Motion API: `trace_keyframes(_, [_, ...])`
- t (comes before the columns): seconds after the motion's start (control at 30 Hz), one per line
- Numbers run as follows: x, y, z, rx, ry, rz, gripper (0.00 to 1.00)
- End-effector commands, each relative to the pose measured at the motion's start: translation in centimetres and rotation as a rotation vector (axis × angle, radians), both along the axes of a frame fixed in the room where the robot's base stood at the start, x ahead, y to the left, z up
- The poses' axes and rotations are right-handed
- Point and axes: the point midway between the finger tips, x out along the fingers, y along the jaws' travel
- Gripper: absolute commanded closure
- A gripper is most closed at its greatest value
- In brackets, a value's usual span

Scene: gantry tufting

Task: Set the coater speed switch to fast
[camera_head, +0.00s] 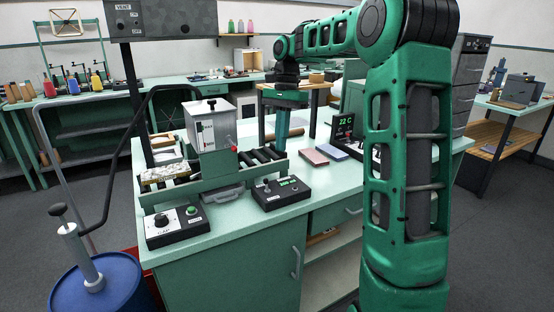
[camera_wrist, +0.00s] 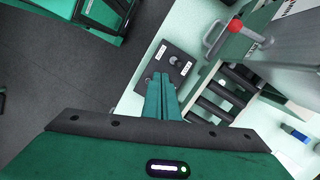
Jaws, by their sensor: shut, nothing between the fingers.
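A similar dark box (camera_wrist: 180,55) with round knobs or a switch shows in the wrist view, just past my fingertips. My gripper (camera_head: 281,147) points down behind the rollers in the head view. In the wrist view my gripper (camera_wrist: 160,80) has its fingers together and empty, overlapping the box's near edge. Whether they touch it is unclear.
A second black box (camera_head: 177,224) with a dial marked GAP stands at the bench's front left. Rollers (camera_head: 262,157) run beside the coater. A blue drum (camera_head: 100,285) stands front left.

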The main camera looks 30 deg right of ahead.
Motion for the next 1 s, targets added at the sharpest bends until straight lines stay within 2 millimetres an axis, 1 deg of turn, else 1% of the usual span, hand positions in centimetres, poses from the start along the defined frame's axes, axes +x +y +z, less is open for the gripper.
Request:
trace_keyframes(0.1, [0.6,-0.4,1.5,0.0,-0.002,-0.002,1.0])
trace_keyframes(0.3, [1.0,-0.4,2.8,0.001,-0.001,0.001,1.0])
trace_keyframes(0.87, [1.0,-0.4,2.9,0.0,0.001,0.001,1.0])
trace_keyframes(0.97, [0.5,-0.1,2.9,-0.005,-0.002,0.013,1.0])
trace_keyframes(1.0, [0.0,0.1,2.7,-0.008,-0.002,0.022,1.0])
